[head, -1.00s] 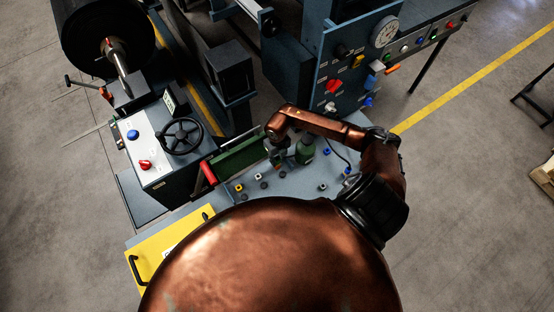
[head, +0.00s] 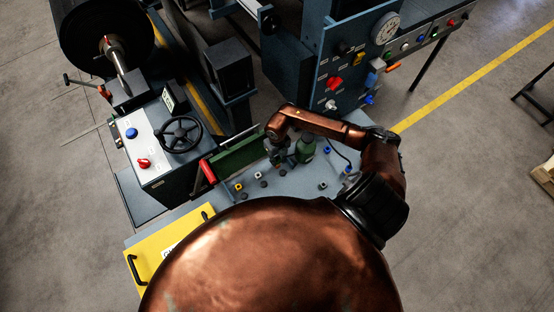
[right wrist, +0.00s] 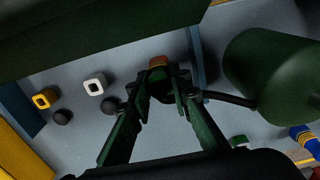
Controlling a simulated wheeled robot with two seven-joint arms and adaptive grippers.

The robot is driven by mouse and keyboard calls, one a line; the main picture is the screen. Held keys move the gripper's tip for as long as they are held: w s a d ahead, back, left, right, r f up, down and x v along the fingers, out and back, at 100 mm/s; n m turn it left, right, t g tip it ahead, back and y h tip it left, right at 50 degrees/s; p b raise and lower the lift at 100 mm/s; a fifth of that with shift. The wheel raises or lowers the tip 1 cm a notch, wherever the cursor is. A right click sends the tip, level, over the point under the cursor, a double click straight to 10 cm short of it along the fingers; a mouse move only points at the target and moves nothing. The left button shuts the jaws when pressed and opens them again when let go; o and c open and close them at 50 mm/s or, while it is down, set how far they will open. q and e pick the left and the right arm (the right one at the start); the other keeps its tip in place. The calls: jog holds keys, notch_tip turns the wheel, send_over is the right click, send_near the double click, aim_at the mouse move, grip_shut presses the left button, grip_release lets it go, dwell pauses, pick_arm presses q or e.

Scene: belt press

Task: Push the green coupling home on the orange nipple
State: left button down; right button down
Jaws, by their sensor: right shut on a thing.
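In the right wrist view my right gripper (right wrist: 162,92) is shut on the green coupling (right wrist: 161,84), which is dark and mostly hidden between the fingertips. The orange nipple (right wrist: 158,61) shows as a small orange-red end just beyond the fingertips, in line with the coupling. I cannot tell how far the coupling sits on it. In the head view the right gripper (head: 278,155) is over the grey bench, beside the green bench part; the coupling and nipple are too small to tell there. My left gripper is in neither view.
A dark green cylinder (right wrist: 275,75) stands close on the right, with a black cable. A green panel (right wrist: 90,30) runs along the far side. Yellow (right wrist: 42,98) and white (right wrist: 95,83) square fittings, dark knobs and a blue fitting (right wrist: 305,137) sit on the bench.

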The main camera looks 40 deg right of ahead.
aim_at(277, 157)
jog(key=c, duration=1.7)
grip_release()
jog(key=shift+r, duration=0.1)
jog(key=shift+r+p, duration=2.55)
jog(key=shift+r, duration=0.85)
